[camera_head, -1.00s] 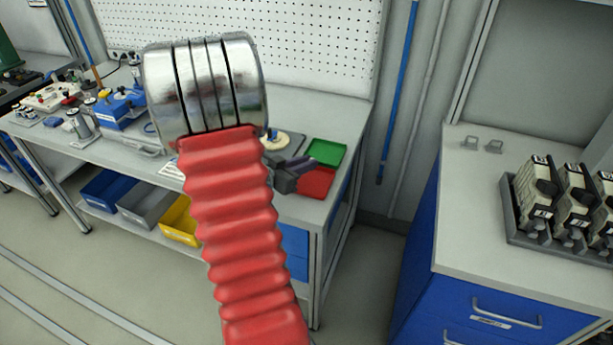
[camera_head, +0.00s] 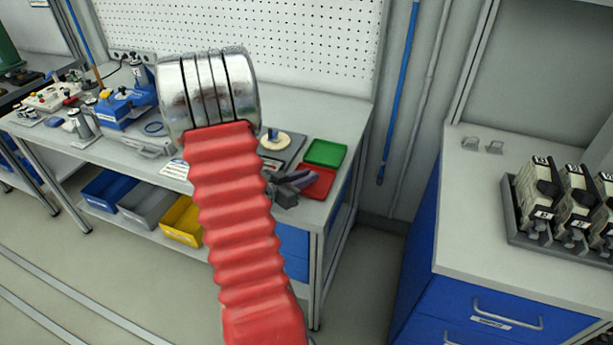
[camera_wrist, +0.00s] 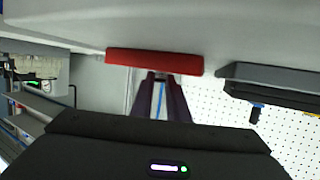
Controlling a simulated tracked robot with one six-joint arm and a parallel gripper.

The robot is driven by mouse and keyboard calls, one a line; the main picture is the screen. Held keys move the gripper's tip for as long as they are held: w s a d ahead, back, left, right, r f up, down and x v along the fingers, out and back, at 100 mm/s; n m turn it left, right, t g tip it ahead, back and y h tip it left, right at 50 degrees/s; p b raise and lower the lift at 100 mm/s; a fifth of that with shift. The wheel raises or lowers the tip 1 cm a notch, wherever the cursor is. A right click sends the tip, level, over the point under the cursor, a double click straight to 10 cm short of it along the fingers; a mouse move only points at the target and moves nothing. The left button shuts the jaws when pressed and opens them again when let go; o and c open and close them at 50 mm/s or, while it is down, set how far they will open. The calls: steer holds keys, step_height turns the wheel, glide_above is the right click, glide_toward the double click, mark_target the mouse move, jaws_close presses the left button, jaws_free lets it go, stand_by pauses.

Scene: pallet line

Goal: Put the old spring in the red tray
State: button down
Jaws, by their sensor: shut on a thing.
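The red tray (camera_head: 322,190) lies flat near the right end of the workbench, in front of a green tray. My gripper (camera_head: 308,178), dark with purplish fingers, is low at the red tray's left side, its fingertips reaching over the tray in the picture. In the wrist view the red tray (camera_wrist: 150,61) is a narrow band seen edge-on, just past the tips of my gripper (camera_wrist: 160,77). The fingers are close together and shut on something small. I take it to be the old spring, but I cannot make it out in either view.
The green tray (camera_head: 325,152) sits behind the red one. A dark grey plate with a round cream part (camera_head: 276,140) stands left of the trays, partly behind my arm. A blue fixture (camera_head: 122,108) is further left. The bench's right edge is close to the trays.

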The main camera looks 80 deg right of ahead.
steer(key=shift+f, duration=0.1)
steer(key=c, duration=1.7)
jaws_free()
steer(key=v, duration=1.2)
